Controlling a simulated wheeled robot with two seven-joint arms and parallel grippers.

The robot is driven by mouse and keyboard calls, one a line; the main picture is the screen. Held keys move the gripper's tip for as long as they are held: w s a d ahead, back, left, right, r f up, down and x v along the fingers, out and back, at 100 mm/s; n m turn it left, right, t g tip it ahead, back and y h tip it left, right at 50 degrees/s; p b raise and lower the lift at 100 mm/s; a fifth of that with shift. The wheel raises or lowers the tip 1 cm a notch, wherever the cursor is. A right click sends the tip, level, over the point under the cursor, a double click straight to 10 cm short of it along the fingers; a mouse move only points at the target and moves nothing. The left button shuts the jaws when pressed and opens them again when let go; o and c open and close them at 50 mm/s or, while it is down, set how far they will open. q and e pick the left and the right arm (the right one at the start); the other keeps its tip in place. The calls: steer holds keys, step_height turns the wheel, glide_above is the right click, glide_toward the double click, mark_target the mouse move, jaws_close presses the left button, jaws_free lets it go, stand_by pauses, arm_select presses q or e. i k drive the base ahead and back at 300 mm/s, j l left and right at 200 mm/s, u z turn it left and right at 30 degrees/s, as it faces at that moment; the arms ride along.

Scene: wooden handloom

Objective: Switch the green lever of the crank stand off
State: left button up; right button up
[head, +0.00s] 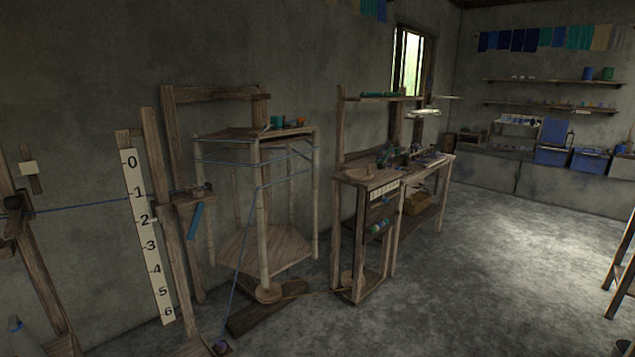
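No gripper of mine is in the head view. A wooden bench-like stand (369,179) is right of the middle, with small mechanical parts (400,156) on its top. Small green and bluish pieces (380,228) show at its front below the top. A long green piece (379,95) lies on the bar above it. I cannot tell which of these, if any, is the green lever, or which stand is the crank stand. No lever position can be read at this distance.
A post-framed wooden stand (264,243) wound with blue cord is left of the bench. A white scale board (148,235) numbered 0 to 6 stands further left. A blue cord slants down to the floor. Open floor (480,270) lies to the right; blue bins (588,160) are at the back.

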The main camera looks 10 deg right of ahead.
mark_target(389, 149)
steer(key=i+l+u, duration=0.1)
steer(key=l, duration=0.4)
steer(key=i+l+u, duration=0.1)
steer(key=i+l, duration=0.2)
steer(key=l, duration=0.2)
steer(key=i+l+u, duration=0.1)
steer(key=l, duration=0.45)
steer(key=i+l+u, duration=0.1)
steer(key=l, duration=0.4)
steer(key=i+l+u, duration=0.1)
steer(key=i+l, duration=0.15)
steer(key=l, duration=0.35)
steer(key=i+l+u, duration=0.1)
steer(key=l, duration=0.45)
steer(key=i+l+u, duration=0.1)
steer(key=l, duration=0.45)
